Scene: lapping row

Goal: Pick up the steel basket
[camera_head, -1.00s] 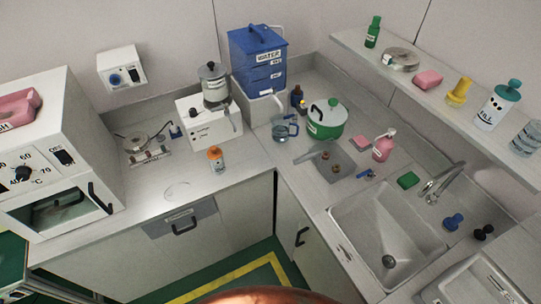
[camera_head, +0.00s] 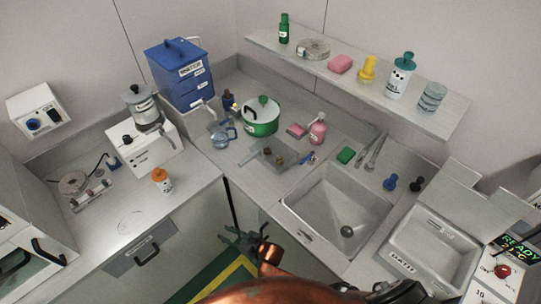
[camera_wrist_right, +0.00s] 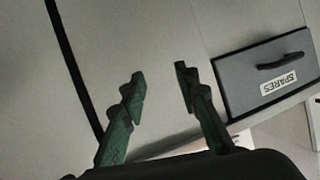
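I cannot make out a thing that is surely the steel basket. A flat round grey metal item (camera_head: 313,48) with a pale label lies on the wall shelf; it is too small to tell whether it is a basket. My right gripper (camera_head: 250,238) is low in front of the counter, by the cabinet fronts, well away from the shelf. In the right wrist view its two green fingers (camera_wrist_right: 160,75) stand apart with nothing between them, facing a pale cabinet front. My left gripper is not in view.
The wall shelf (camera_head: 420,107) also holds bottles and a pink block. The counter carries a green pot (camera_head: 261,118), a blue water tank (camera_head: 182,78) and a sink (camera_head: 325,222). A white tub (camera_head: 430,248) stands right of the sink. A drawer marked SPARES (camera_wrist_right: 263,72) is near my right gripper.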

